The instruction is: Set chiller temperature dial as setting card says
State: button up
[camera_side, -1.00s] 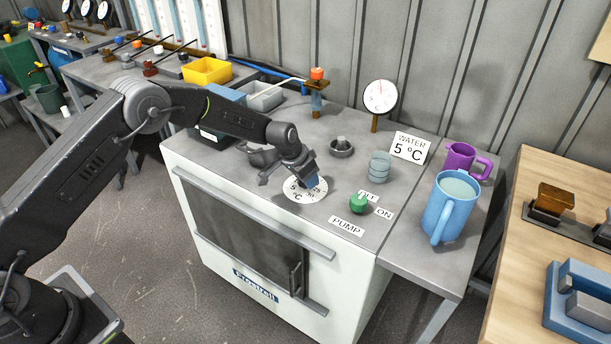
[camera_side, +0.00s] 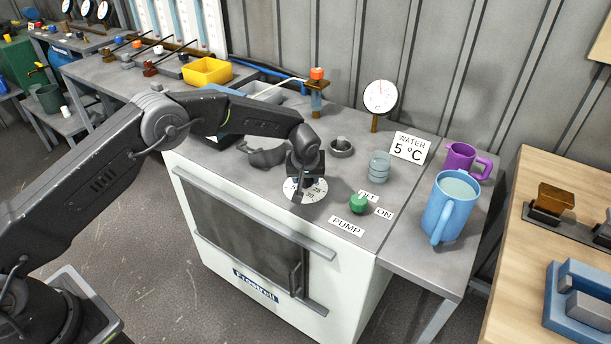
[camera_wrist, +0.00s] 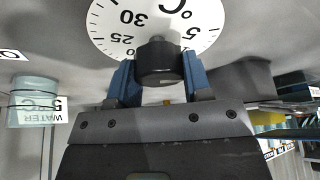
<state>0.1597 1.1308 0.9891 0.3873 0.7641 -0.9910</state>
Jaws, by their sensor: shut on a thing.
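The temperature dial shows in the side view as a white disc (camera_side: 305,193) with numbers on the chiller top (camera_side: 240,172). In the wrist view the disc (camera_wrist: 113,30) reads 5, 25, 30 and °C. A dark round knob (camera_wrist: 160,62) stands at its middle. My gripper (camera_wrist: 160,80) is shut on the knob, with a blue finger on each side. In the side view my gripper (camera_side: 305,178) points down over the disc and hides the knob. The setting card (camera_side: 410,147) reads WATER 5 °C. The knob's exact setting cannot be read.
A green pump knob (camera_side: 358,203) with OFF and ON labels is right of the dial. A glass (camera_side: 380,166), a gauge (camera_side: 380,97), a blue jug (camera_side: 452,207) and a purple jug (camera_side: 461,160) stand farther right. A yellow bin (camera_side: 207,72) is behind.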

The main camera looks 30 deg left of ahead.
jog(key=shift+n+y, duration=0.3)
jog(key=shift+n, duration=0.9)
jog(key=shift+g, duration=0.4)
jog(key=o, duration=0.9)
jog(key=shift+r, duration=0.1)
jog(key=v, duration=1.3)
jog(key=shift+s+d+r, duration=0.15)
jog(key=shift+s+r, duration=0.05)
jog(key=shift+r, duration=0.05)
